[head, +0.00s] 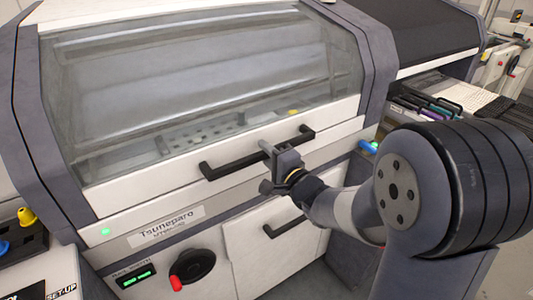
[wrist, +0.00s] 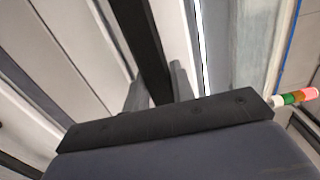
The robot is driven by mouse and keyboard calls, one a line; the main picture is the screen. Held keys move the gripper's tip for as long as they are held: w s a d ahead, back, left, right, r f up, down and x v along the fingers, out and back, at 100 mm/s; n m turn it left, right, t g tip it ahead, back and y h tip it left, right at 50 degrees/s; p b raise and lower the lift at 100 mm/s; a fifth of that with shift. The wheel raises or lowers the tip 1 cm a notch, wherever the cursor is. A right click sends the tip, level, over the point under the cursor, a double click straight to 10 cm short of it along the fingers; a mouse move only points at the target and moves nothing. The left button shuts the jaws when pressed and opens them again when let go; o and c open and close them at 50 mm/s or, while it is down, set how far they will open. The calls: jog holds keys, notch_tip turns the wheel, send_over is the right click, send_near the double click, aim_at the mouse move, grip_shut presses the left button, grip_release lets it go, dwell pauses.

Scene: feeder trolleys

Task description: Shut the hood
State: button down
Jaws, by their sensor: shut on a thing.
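The hood (head: 200,85) is a large panel with a clear window and a white lower frame on the front of the machine. It appears down, with its lower edge close above the machine's front panel. A black bar handle (head: 233,163) runs along its lower frame. My gripper (head: 272,150) is at the right part of this handle, with its fingers around the bar. In the wrist view the handle (wrist: 143,45) runs down between the two grey fingers (wrist: 158,88). The fingers hide a short part of the bar.
Below the hood are a name label (head: 168,227), a red-and-black rotary switch (head: 190,267) and a lower door with a black handle (head: 283,227). A yellow button (head: 27,216) stands at the left. A neighbouring machine with feeders (head: 430,103) is at the right.

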jog(key=r+p, duration=0.1)
jog(key=p, duration=0.1)
jog(key=s+r+p, duration=0.1)
jog(key=p, duration=0.1)
jog(key=shift+d+r, duration=0.35)
jog(key=shift+g+h, duration=0.5)
jog(key=shift+g, duration=0.3)
jog(key=r+p, duration=0.1)
jog(key=p, duration=0.1)
jog(key=s+d+r+p, duration=0.1)
jog(key=r+p, duration=0.1)
jog(key=p, duration=0.1)
jog(key=s+r+p, duration=0.1)
jog(key=r+p, duration=0.1)
jog(key=p, duration=0.1)
jog(key=shift+s+d, duration=0.1)
jog(key=shift+d, duration=0.15)
jog(key=shift+f, duration=0.1)
jog(key=c, duration=1.2)
grip_release()
jog(key=v, duration=1)
jog(key=shift+s+d+p, duration=0.25)
jog(key=shift+s+p, duration=0.1)
jog(key=shift+p, duration=0.05)
